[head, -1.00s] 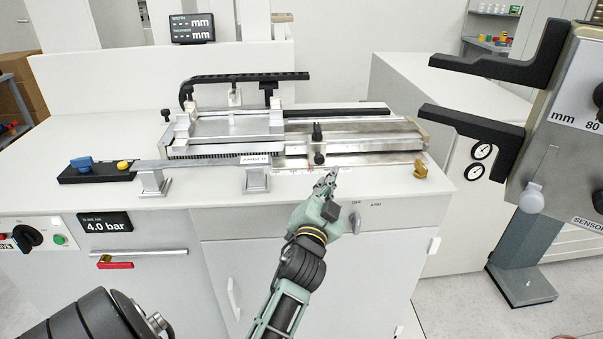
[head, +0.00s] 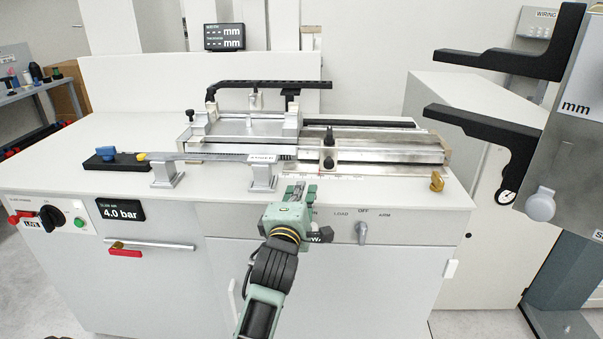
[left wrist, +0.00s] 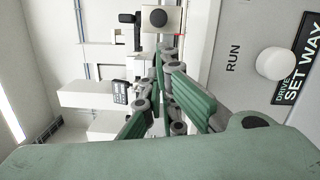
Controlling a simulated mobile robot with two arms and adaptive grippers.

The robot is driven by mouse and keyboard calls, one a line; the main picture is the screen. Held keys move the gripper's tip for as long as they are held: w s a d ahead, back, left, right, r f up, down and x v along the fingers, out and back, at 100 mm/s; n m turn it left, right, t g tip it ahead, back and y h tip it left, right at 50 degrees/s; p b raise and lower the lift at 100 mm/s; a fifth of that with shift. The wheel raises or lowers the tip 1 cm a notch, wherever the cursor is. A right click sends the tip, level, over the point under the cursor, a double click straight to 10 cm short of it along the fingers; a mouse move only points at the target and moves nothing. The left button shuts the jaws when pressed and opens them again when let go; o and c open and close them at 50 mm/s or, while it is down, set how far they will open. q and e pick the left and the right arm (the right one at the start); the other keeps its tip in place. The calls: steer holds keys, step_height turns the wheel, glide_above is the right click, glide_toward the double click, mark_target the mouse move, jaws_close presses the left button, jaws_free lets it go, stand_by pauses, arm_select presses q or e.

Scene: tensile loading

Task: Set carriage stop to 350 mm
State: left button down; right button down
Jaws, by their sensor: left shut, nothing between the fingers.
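The carriage stop (head: 328,152) is a small metal block with a black knob on top and another on its front. It sits across the rail of the bench fixture, above a graduated scale (head: 365,171) whose numbers are too small to read. My left gripper (head: 300,188) is shut and empty, in front of the bench edge, lower and left of the stop and apart from it. In the left wrist view the closed fingers (left wrist: 163,62) point toward a pale block with a dark round knob (left wrist: 158,18). My right gripper is not in view.
A flat carriage (head: 245,130) stands left of the stop. A metal strip on two posts (head: 263,178) lies left of my gripper. A selector knob (head: 361,230) is on the front panel. A brass knob (head: 437,182) stands at right. Black jaws (head: 485,115) overhang the right side.

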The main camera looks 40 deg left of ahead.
mark_target(329, 159)
arm_select(q)
steer(key=p+x, duration=0.1)
steer(key=x, duration=0.7)
steer(key=shift+w+r, duration=0.1)
steer(key=shift+w, duration=0.1)
steer(key=shift+w+a, duration=0.25)
steer(key=shift+w, duration=0.15)
steer(key=shift+w+d, duration=0.25)
steer(key=shift+d, duration=0.05)
steer(key=shift+w+d, duration=0.15)
steer(key=shift+d, duration=0.05)
